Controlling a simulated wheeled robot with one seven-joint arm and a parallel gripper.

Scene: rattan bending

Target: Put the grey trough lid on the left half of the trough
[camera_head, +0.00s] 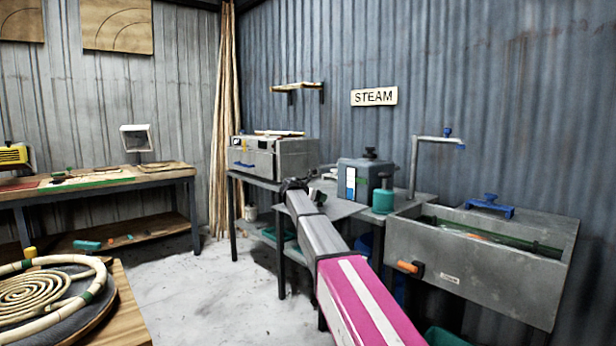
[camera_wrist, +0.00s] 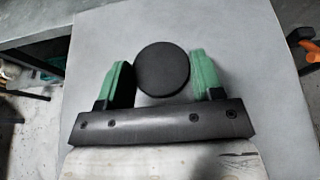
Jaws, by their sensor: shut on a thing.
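The grey trough lid (camera_wrist: 225,50) is a flat plate with a round black knob (camera_wrist: 163,68), filling much of the wrist view. My gripper (camera_wrist: 162,80) has its green fingers on either side of the knob and is shut on it. In the head view my gripper (camera_head: 294,185) is at the far end of my arm, and the lid (camera_head: 335,208) shows as a pale grey plate beside it, partly hidden by the arm. The grey metal trough (camera_head: 440,262) stands at the right. Its inside shows dark with something green along it.
A blue handle (camera_head: 490,205) sits on the trough's back right, and an orange handle (camera_head: 410,268) on its front. A grey-blue box (camera_head: 362,178) and teal canister (camera_head: 383,200) stand on the table left of the trough. A bent pipe (camera_head: 415,165) rises behind the trough's left end.

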